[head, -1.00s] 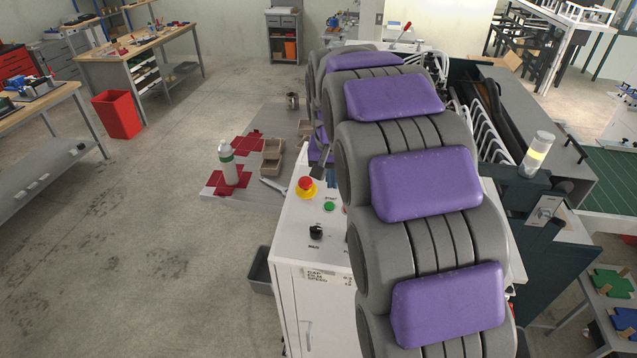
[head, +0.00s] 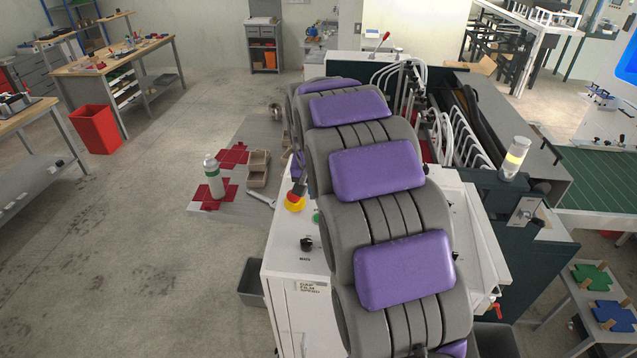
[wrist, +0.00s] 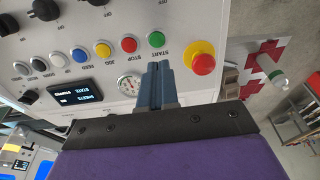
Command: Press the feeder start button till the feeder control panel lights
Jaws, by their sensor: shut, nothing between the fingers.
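The green start button (wrist: 156,39) stands on the white control panel (wrist: 190,20) in the wrist view, with an upside-down START label beside it. In the head view the green button (head: 316,216) is mostly hidden behind my arm. My gripper (wrist: 158,66) is shut and empty, its fingertips just below the green button in the wrist picture. I see no clear contact with the button. The panel's dark display (wrist: 77,92) shows small white text, which seems to include STATE and SHEETS. The green button shows no clear glow.
A red emergency stop on a yellow base (wrist: 202,62) sits close right of my fingers. A bottle (head: 213,176) stands beyond the white cabinet (head: 290,272).

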